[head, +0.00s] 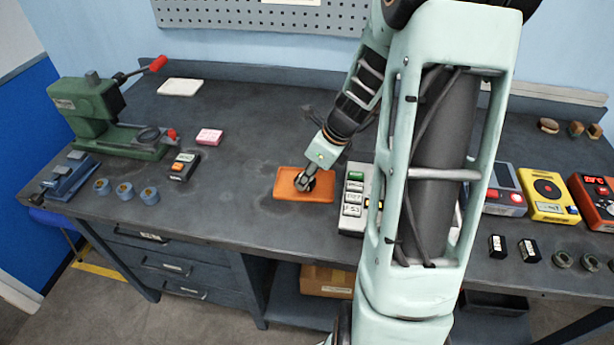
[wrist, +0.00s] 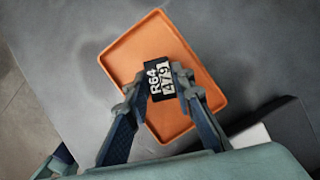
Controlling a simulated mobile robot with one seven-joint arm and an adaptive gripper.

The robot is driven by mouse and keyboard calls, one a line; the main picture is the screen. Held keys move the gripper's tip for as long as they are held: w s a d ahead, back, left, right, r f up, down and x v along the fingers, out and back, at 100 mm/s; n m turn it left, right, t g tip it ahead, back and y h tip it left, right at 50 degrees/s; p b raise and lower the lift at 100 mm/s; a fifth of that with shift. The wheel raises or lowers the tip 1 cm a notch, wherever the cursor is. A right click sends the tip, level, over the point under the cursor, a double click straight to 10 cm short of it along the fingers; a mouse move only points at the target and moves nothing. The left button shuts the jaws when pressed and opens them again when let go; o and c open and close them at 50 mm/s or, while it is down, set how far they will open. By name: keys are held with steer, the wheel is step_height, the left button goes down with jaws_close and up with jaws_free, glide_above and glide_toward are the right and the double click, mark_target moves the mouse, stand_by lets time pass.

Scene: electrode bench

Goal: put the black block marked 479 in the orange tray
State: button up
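The orange tray (head: 283,193) lies on the dark bench in the middle of the head view. It fills the centre of the wrist view (wrist: 190,115). In the wrist view a black block (wrist: 152,93) with white lettering, R64 and what looks like 479, sits between the fingertips of my gripper (wrist: 160,82), over the tray floor. The fingers meet its two sides, so my gripper appears shut on it. In the head view my gripper (head: 305,182) points down low at the tray. I cannot tell whether the block touches the tray floor.
Two other black blocks stand at the front right, one (head: 497,246) left of the other (head: 528,250). A boxy device with buttons (head: 352,205) is close to the tray's right.

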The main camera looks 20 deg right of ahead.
steer(key=o, duration=0.4)
steer(key=shift+c, duration=0.2)
steer(key=shift+r, duration=0.1)
steer(key=shift+r, duration=0.25)
steer(key=p+v, duration=0.1)
steer(key=v, duration=1)
steer(key=shift+s+r, duration=0.2)
steer(key=shift+r, duration=0.1)
steer(key=shift+d, duration=0.15)
